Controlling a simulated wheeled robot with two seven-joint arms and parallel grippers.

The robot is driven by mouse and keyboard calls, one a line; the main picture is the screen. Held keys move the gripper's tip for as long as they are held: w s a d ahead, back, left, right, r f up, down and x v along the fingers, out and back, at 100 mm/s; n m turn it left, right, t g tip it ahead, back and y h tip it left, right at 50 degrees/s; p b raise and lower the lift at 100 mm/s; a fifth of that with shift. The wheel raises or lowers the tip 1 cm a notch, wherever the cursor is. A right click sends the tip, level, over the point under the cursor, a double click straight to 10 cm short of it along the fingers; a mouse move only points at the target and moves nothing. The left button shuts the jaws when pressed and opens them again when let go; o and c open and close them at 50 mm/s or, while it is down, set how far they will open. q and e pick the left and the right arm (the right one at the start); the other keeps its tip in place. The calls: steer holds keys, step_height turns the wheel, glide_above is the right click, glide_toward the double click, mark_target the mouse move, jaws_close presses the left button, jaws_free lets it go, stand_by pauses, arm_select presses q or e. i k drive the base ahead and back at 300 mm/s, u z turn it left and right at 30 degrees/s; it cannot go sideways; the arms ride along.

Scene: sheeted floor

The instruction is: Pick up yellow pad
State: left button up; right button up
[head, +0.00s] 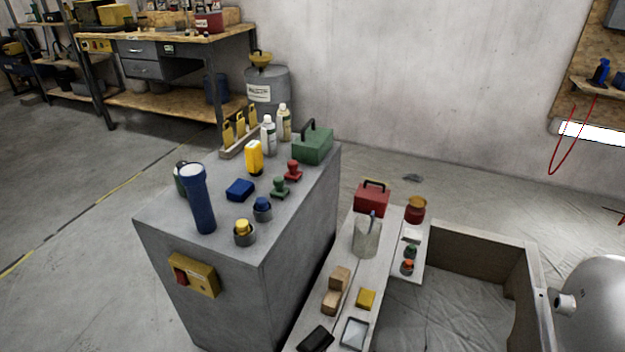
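A small yellow block-like pad (366,298) lies flat on the light grey bench at the lower middle of the head view. It sits to the right of some wooden blocks (335,290) and just behind a shallow tray with a pale surface (354,333). Nothing covers it. Neither of my grippers shows in this view.
A grey cabinet (210,270) left of the bench carries a blue flashlight (199,205), stamps, bottles and a green box (313,147). On the bench stand a metal jug (367,238) and a red toolbox (372,199). A black object (316,339) lies at the front.

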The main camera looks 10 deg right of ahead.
mark_target(365, 299)
steer(key=z, duration=1.15)
steer(key=i, duration=0.55)
steer(key=u, duration=1.2)
